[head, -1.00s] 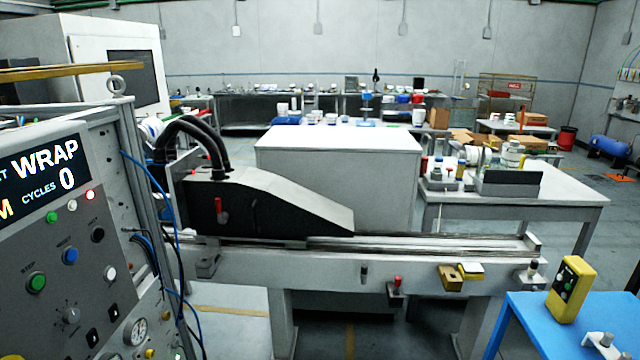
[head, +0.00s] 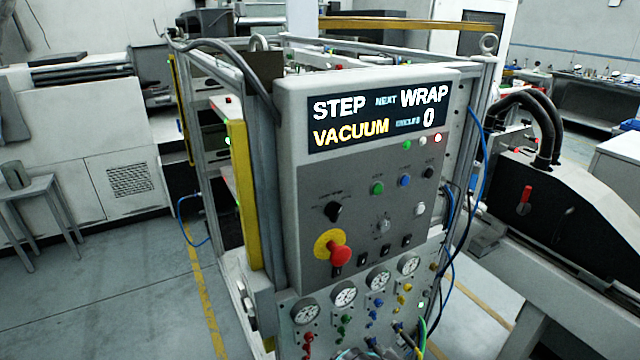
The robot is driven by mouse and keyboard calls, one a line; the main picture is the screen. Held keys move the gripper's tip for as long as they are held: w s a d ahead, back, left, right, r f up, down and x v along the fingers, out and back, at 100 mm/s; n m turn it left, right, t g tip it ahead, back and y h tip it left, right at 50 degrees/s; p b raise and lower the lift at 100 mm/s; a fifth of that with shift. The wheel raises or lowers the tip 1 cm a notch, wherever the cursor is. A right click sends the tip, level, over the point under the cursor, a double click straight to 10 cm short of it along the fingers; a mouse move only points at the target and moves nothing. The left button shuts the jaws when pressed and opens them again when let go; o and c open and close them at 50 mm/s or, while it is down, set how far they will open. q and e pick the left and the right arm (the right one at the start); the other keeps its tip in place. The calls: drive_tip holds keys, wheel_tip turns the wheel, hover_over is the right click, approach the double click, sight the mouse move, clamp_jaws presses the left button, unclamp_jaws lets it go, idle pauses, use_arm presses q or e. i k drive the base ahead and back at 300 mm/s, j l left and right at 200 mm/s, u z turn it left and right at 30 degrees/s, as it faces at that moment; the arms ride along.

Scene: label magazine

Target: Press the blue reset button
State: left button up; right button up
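The blue reset button (head: 404,181) sits on the grey control panel (head: 310,215) in the head view, between a green button (head: 377,188) and a black one (head: 429,172). The panel's display (head: 378,118) reads STEP, WRAP, VACUUM and a cycle count of 0. Nothing covers the blue button. Neither of my grippers can be clearly made out. A small dark and grey shape at the bottom edge, below the gauges, is cut off and unclear.
A red emergency knob on a yellow ring (head: 328,244) sticks out at the panel's lower left. Gauges (head: 344,293) and coloured valves sit below. A black machine with hoses (head: 522,185) stands to the right. Open floor (head: 120,300) lies to the left.

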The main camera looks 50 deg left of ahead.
sight(405, 180)
drive_tip(key=u, duration=1.35)
